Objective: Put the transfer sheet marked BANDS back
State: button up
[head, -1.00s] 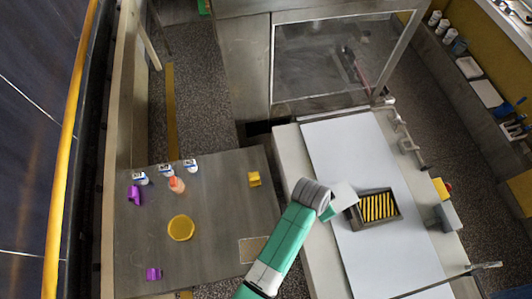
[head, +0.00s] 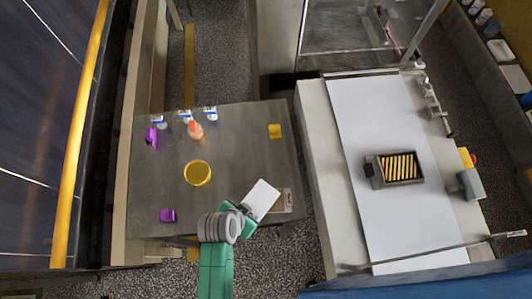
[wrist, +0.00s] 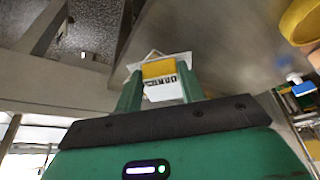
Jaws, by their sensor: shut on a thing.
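My gripper (head: 246,209) is shut on a white sheet (head: 262,199), seen in the head view over the front right of the grey table. In the wrist view the gripper (wrist: 160,92) has a finger on each side of a yellow-and-white tab (wrist: 162,80) with dark lettering, too small to read surely. A pale sheet edge shows behind the tab. A pale outlined rectangle (head: 284,201) lies on the table beside the sheet, partly hidden by it. I cannot tell whether the sheet touches the table.
The grey table (head: 240,150) also bears a yellow disc (head: 197,173), a yellow block (head: 274,131), purple pieces (head: 167,215), an orange-topped bottle (head: 195,130) and several small white containers. A dark tray (head: 371,172) with yellow stripes sits on the white belt (head: 375,115) at right, across a gap.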

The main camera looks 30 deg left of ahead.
jog(key=w+a, duration=0.1)
jog(key=w, duration=0.8)
jog(key=w+a+f, duration=0.1)
jog(key=w, duration=0.4)
jog(key=shift+w+a+f, duration=0.1)
jog(key=shift+w+a, duration=0.15)
jog(key=shift+a, duration=0.1)
jog(key=shift+s+x, duration=0.15)
jog(key=shift+x, duration=0.75)
jog(key=shift+s+x, duration=0.15)
jog(key=shift+x, duration=0.75)
jog(key=shift+a+f, duration=0.15)
jog(key=shift+f, duration=0.1)
jog(key=shift+f, duration=0.15)
jog(key=o, duration=1)
jog(key=shift+r, duration=0.35)
jog(key=p+v, duration=0.1)
jog(key=v, duration=1.1)
jog(key=shift+p, duration=0.3)
